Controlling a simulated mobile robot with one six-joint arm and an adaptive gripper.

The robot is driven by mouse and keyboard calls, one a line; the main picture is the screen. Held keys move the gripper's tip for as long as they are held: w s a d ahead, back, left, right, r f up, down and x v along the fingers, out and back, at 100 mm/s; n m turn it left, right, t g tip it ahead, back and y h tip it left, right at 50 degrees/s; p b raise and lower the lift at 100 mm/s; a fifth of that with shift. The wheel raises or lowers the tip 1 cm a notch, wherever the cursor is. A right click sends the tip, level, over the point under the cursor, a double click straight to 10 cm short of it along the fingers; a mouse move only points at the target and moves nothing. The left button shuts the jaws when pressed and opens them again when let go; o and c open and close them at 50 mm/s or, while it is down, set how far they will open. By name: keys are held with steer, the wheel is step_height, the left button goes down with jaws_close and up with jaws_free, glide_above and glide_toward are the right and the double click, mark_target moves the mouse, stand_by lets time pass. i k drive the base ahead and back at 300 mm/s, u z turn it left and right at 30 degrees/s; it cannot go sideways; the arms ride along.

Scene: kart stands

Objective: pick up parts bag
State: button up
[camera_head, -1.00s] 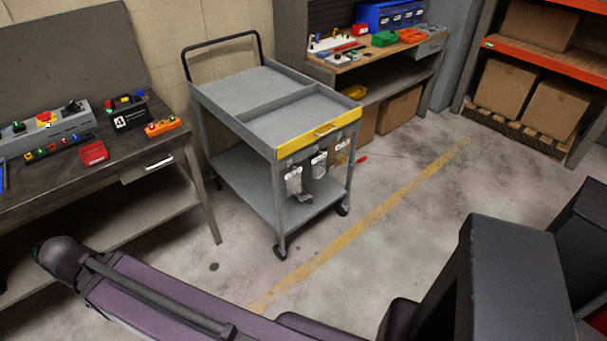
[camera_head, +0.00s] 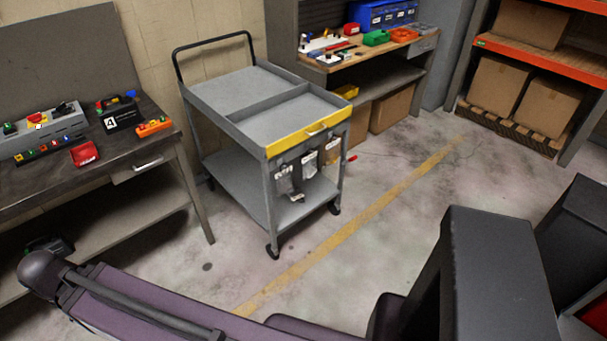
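Several clear parts bags hang in a row from the front of a grey cart (camera_head: 233,90), below its yellow front edge (camera_head: 310,131). The left bag (camera_head: 284,181) holds greyish contents, the middle bag (camera_head: 309,165) looks dark with a white label, and the right bag (camera_head: 333,150) looks brownish. Their details are too small to tell. My purple and dark arm parts cross the bottom of the view, well in front of the cart. My gripper's fingers cannot be made out.
A dark workbench (camera_head: 150,147) with a control box (camera_head: 40,131) and coloured parts stands at the left. A wooden-topped bench (camera_head: 378,48) with bins stands behind the cart. Shelving with cardboard boxes (camera_head: 497,84) is at the right. The concrete floor (camera_head: 400,225) before the cart is clear.

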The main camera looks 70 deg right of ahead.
mark_target(309, 163)
steer(key=k, duration=2.05)
steer(key=z, duration=1.2)
steer(key=i, duration=1)
steer(key=u, duration=0.1)
